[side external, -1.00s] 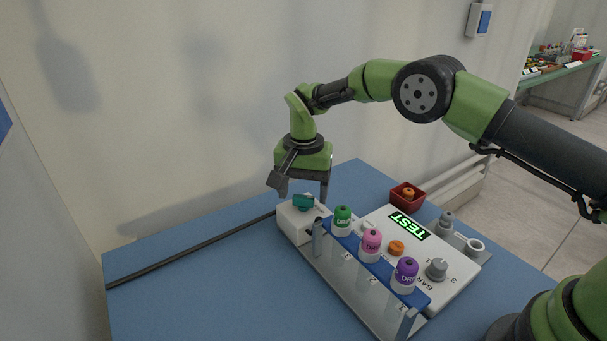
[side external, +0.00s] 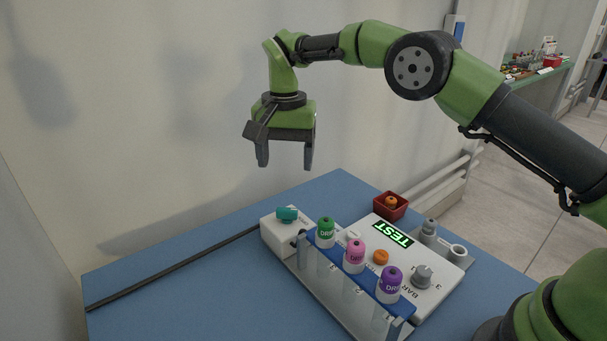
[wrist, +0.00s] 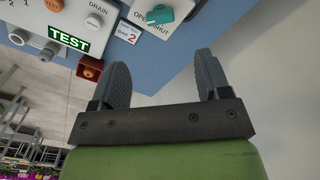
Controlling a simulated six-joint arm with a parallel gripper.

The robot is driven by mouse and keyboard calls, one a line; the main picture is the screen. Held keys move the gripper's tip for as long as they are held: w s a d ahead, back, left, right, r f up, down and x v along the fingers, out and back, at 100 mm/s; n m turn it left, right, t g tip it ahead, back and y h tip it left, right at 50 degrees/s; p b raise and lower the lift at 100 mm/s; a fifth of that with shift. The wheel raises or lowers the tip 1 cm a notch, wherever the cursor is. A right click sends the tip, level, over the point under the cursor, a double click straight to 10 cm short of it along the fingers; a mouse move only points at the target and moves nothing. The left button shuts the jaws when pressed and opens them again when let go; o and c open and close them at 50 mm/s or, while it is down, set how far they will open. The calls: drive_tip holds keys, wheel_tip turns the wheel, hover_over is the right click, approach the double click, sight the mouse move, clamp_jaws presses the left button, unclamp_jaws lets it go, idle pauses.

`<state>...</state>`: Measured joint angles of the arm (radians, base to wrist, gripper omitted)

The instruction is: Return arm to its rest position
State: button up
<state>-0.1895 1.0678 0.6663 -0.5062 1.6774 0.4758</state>
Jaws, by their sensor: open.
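My gripper (side external: 284,158) is open and empty in the side external view, up in the air above the back left part of the table, clear of everything. Its fingers point down, with a wide gap between them. In the wrist view my gripper (wrist: 163,75) also shows two parted grey fingers with nothing between them. Below it is a white test panel (side external: 440,285) with a lit green TEST display (side external: 393,235). A teal knob (side external: 287,214) sits on the panel's white block, and it also shows in the wrist view (wrist: 160,14), near labels for open and shut.
A blue rack with green (side external: 326,232), pink (side external: 354,256) and purple (side external: 391,284) capped pieces stands along the panel's front. A red box (side external: 390,207) holding an orange piece is behind it. A dark rod (side external: 170,270) lies on the blue table (side external: 190,310). A wall stands behind.

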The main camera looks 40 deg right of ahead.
drive_tip(key=s+d+r+n+t+y, duration=0.1)
drive_tip(key=s+d+r+t, duration=0.1)
drive_tip(key=s+r, duration=0.4)
drive_tip(key=s+d+r+n+t, duration=0.15)
drive_tip(key=s+r, duration=0.25)
drive_tip(key=r, duration=0.5)
drive_tip(key=s+d+f+n+t, duration=0.1)
drive_tip(key=s+t, duration=0.1)
drive_tip(key=s, duration=0.7)
drive_tip(key=s+d+n+t+y, duration=0.1)
drive_tip(key=s, duration=0.9)
drive_tip(key=shift+f+n+t, duration=0.35)
drive_tip(key=shift+d, duration=0.1)
